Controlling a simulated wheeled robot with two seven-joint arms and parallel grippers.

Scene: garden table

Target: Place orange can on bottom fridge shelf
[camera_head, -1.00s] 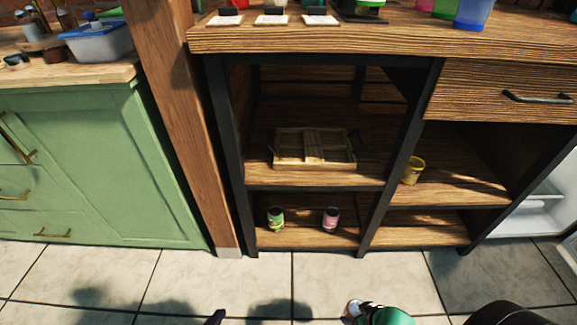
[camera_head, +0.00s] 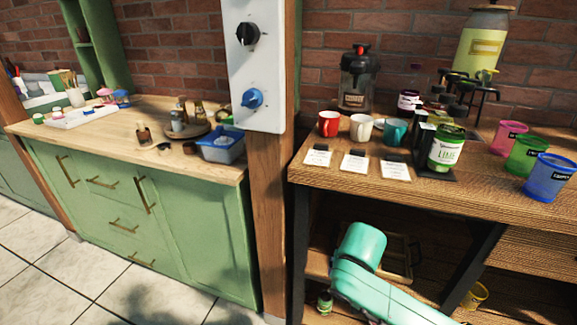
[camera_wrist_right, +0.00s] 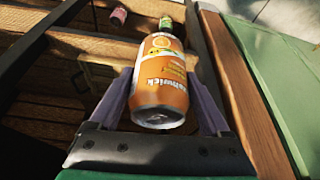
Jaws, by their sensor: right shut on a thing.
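The orange can (camera_wrist_right: 162,85) with a white and orange label is between the two purple fingers of my right gripper (camera_wrist_right: 160,98) in the right wrist view. The gripper is shut on it, with the can's metal end towards the camera. In the head view my teal right arm is raised in front of the wooden shelf unit (camera_head: 440,185), and its gripper and the can cannot be made out. My left gripper is not in view. The fridge does not show in either current view.
A green can (camera_head: 325,303) stands on the unit's lower shelf; a pink can (camera_wrist_right: 118,16) shows in the wrist view. Cups, including a red mug (camera_head: 329,123), crowd the top. A wooden post (camera_head: 266,210) and green cabinet (camera_head: 120,210) are left. Tiled floor (camera_head: 50,270) is clear.

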